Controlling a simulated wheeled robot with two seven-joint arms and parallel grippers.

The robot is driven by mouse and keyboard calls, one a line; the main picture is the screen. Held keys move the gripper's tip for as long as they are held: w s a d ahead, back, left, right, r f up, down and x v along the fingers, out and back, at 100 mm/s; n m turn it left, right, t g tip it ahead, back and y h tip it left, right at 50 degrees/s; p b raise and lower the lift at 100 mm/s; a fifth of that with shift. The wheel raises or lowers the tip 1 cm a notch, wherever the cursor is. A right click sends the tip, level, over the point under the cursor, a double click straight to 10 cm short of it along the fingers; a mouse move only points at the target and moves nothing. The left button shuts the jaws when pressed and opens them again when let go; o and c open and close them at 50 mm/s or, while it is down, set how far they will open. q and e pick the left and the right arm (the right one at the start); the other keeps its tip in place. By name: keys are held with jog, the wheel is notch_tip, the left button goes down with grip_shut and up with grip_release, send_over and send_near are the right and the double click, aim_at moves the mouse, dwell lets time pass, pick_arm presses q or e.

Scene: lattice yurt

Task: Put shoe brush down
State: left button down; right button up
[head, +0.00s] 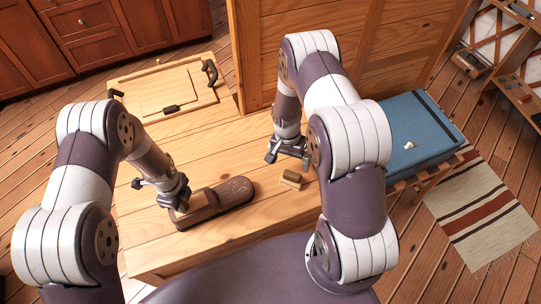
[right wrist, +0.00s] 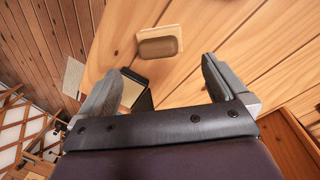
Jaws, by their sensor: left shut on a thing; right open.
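The shoe brush (head: 291,180), a small block with brown and tan parts, lies on the wooden table (head: 215,150). It also shows in the right wrist view (right wrist: 159,46), beyond the fingertips. My right gripper (head: 287,152) is open and empty, just behind the brush and apart from it. My left gripper (head: 174,199) is shut on a brown shoe (head: 220,200) at its opening end. The shoe lies along the table, toe to the right. The fingertips' exact hold on it is hard to see.
A light wooden board or tray (head: 165,92) with dark handles is at the table's back left. A blue case (head: 415,135) with a small white item stands on the right. A wooden panel (head: 310,45) rises behind. Table between shoe and brush is clear.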

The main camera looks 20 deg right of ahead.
jog(key=s+a+r+n+t, duration=0.1)
jog(key=a+r+n, duration=0.1)
jog(key=r, duration=0.6)
jog(key=s+a+r+n, duration=0.1)
jog(key=a+r+n, duration=0.15)
jog(key=r, duration=0.55)
jog(key=s+a+r+n+t, duration=0.1)
jog(key=s+a+r+n, duration=0.2)
jog(key=s+r+n, duration=0.2)
jog(key=s+r, duration=0.3)
jog(key=shift+s+a+t+y, duration=0.2)
jog(key=shift+s+t+y, duration=0.1)
jog(key=shift+s, duration=0.1)
jog(key=shift+d, duration=0.1)
